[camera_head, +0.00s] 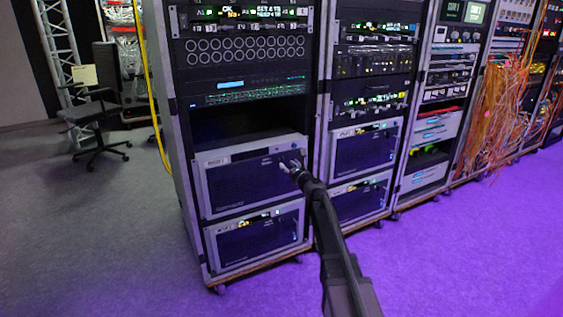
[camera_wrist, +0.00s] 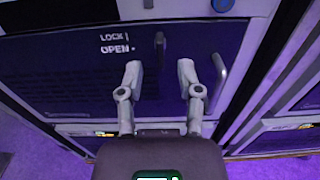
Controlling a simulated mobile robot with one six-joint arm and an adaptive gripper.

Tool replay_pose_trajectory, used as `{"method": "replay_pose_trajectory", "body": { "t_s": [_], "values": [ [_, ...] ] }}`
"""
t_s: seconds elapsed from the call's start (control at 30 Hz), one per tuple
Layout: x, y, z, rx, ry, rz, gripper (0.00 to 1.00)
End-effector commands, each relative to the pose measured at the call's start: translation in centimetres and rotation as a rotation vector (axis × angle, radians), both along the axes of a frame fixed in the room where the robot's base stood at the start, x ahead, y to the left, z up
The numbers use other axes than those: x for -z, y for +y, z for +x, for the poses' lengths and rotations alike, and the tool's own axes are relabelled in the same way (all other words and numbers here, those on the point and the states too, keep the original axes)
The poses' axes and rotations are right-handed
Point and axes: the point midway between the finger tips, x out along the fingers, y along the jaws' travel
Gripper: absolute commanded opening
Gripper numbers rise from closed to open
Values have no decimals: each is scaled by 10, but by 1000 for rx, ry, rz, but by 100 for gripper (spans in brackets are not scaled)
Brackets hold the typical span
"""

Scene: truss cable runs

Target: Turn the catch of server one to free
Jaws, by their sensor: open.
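Server one (camera_head: 245,188) is a grey-framed unit with a dark front, low in the nearest rack. Its front (camera_wrist: 75,75) fills much of the wrist view. The catch (camera_wrist: 160,46) is a small dark lever, standing about upright in the picture. It is right of the white words LOCK, with a bar, and OPEN, with a dot. My gripper (camera_wrist: 159,66) is open, with its two grey fingers apart and the lower end of the catch between or just beyond the tips. I cannot tell whether they touch it. In the head view my gripper (camera_head: 293,165) is at the unit's upper right, hiding the catch.
A metal handle (camera_wrist: 219,76) stands out just right of my right finger. Another unit (camera_head: 258,238) sits below server one, and a dark empty bay (camera_head: 245,123) is above. More racks stand to the right, one with hanging orange cables (camera_head: 490,115). The purple floor in front is clear.

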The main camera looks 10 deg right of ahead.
Motion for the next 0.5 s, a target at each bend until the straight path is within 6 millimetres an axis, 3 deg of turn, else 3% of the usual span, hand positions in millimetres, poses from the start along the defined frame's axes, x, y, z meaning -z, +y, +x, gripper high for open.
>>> {"method": "replay_pose_trajectory", "body": {
  "t_s": [0.2, 0.5],
  "values": [
    [0, 9, 31, 0, 0, 0, 46],
    [0, 14, 45, 0, 0, 0, 46]
  ]
}}
